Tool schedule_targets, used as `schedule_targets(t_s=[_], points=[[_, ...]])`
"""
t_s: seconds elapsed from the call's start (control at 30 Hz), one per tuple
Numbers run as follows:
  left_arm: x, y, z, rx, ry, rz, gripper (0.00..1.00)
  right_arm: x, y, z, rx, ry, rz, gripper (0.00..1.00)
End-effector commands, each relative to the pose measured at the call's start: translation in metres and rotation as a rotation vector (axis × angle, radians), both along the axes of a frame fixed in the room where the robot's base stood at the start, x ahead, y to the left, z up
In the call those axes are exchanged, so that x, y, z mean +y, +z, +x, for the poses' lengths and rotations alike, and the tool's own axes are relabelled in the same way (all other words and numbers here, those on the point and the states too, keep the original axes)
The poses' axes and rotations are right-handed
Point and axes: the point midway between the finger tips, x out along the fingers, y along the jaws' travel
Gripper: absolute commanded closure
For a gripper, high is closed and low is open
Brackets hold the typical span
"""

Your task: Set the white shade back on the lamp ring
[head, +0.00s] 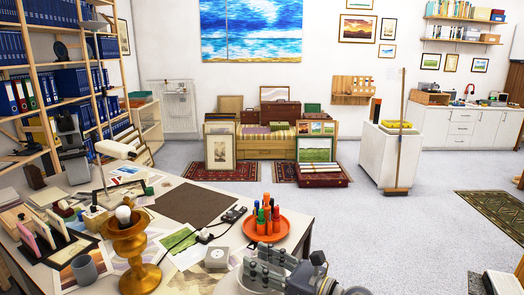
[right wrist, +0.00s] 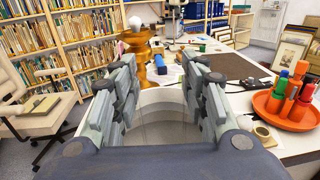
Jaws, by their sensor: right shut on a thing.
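The lamp (head: 128,246) has a turned golden-orange wooden base and stands on the near left part of the table with its white bulb (head: 123,214) bare. It also shows in the right wrist view (right wrist: 138,45), beyond the fingertips. My right gripper (head: 259,264) is at the table's near right edge, right of the lamp. In the right wrist view its fingers (right wrist: 161,72) are shut on the white shade (right wrist: 160,97), which is apart from the lamp. The fingers hide part of the shade; its pale edge shows in the head view (head: 229,284). My left gripper is not in view.
An orange tray (head: 283,228) with several coloured bottles is on the table beyond my right gripper. A grey mug (head: 84,269) stands left of the lamp.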

Motion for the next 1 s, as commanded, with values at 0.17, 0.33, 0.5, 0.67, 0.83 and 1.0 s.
schedule_targets(t_s=[0.17, 0.33, 0.5, 0.67, 0.83, 1.0], points=[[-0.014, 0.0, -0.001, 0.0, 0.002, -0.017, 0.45, -0.021, -0.007, 0.005, 0.0, -0.024, 0.001, 1.0], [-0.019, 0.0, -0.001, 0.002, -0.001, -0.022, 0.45, -0.043, -0.015, 0.01, -0.001, -0.046, 0.002, 1.0], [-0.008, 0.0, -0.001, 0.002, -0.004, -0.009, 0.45, -0.059, -0.021, 0.013, -0.001, -0.063, 0.002, 1.0], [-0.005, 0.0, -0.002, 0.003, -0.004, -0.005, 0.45, -0.069, -0.023, 0.014, -0.002, -0.072, 0.001, 1.0], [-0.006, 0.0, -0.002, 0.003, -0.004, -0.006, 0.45, -0.071, -0.026, 0.011, -0.002, -0.082, 0.002, 1.0], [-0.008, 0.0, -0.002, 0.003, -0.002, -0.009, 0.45, -0.07, -0.03, 0.004, -0.002, -0.096, 0.002, 1.0]])
